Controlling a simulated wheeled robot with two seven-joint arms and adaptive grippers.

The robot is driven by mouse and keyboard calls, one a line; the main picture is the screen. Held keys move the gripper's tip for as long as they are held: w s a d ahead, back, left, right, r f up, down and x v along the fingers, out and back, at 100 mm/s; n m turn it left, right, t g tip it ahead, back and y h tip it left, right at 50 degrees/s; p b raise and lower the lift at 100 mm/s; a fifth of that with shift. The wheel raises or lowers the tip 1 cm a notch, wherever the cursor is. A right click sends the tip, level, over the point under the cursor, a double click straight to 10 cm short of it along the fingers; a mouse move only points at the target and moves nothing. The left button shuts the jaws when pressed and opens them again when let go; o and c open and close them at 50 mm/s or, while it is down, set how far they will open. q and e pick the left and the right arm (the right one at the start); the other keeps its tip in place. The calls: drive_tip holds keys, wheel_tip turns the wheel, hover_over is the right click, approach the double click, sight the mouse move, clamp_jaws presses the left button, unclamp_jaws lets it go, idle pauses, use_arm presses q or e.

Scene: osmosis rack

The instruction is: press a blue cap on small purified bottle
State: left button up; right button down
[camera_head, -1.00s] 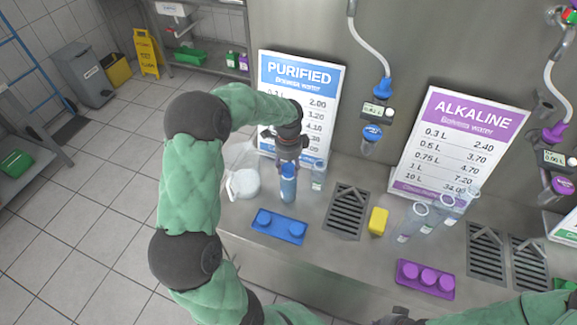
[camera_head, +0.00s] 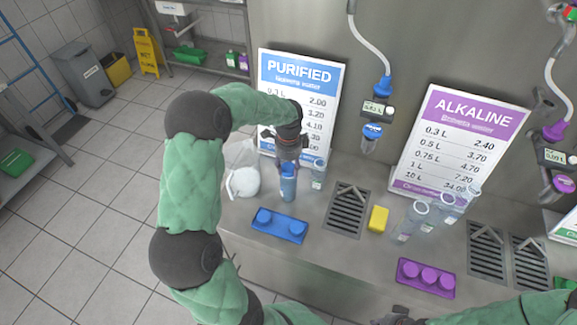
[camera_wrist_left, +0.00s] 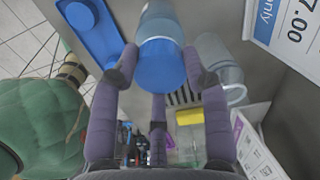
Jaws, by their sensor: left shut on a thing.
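A small bottle (camera_head: 288,189) with blue contents stands upright on the steel counter, in front of the purified sign. My left gripper (camera_head: 289,164) is over its top, pointing down. In the left wrist view, a round blue cap (camera_wrist_left: 160,66) sits at the near end of the bottle (camera_wrist_left: 158,20). The gripper fingers (camera_wrist_left: 160,60) are closed around the cap from both sides. I cannot tell whether the cap is fully seated. A blue holder (camera_head: 279,227) with two more blue caps lies in front. My right gripper (camera_head: 396,316) shows only partly at the bottom edge.
A clear empty bottle (camera_head: 318,174) stands just right of the held one. A white object (camera_head: 243,182) lies to the left. A drain grate (camera_head: 348,210), yellow block (camera_head: 378,219), purple cap holder (camera_head: 426,278) and several clear bottles (camera_head: 413,215) are to the right.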

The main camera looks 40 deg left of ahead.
use_arm(q)
drive_tip(key=shift+s+d+f, duration=0.1)
drive_tip(key=shift+s+f, duration=0.05)
drive_tip(key=shift+f, duration=0.05)
idle(0.6)
drive_tip(key=o, duration=1.7)
drive_tip(key=shift+r, duration=0.15)
drive_tip(key=shift+o, duration=0.2)
drive_tip(key=shift+r+p, duration=2.55)
drive_tip(key=shift+r, duration=0.5)
